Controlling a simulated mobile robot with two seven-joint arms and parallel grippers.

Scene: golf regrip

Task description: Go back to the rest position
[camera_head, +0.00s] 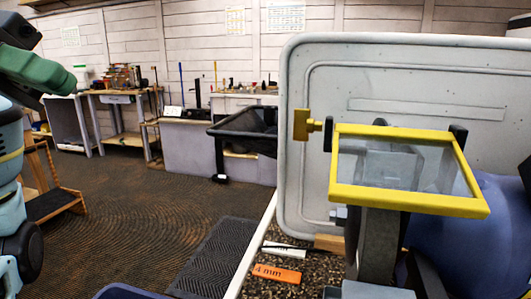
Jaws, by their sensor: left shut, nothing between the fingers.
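My left arm comes in along the left edge, with green and blue-grey links. The dark part at the top left corner looks like my left gripper (20,31), partly cut off by the frame edge. It is away from the bench and holds nothing that I can see. Its fingertips do not show clearly. My right gripper is not in view.
At right, a yellow-framed clear shield (408,205) stands before a large grey panel (310,140). An orange "4 mm" tag (277,274) lies on the speckled bench top. Farther back are a workbench (118,98) and black bin (245,130). The carpeted floor (135,215) is open.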

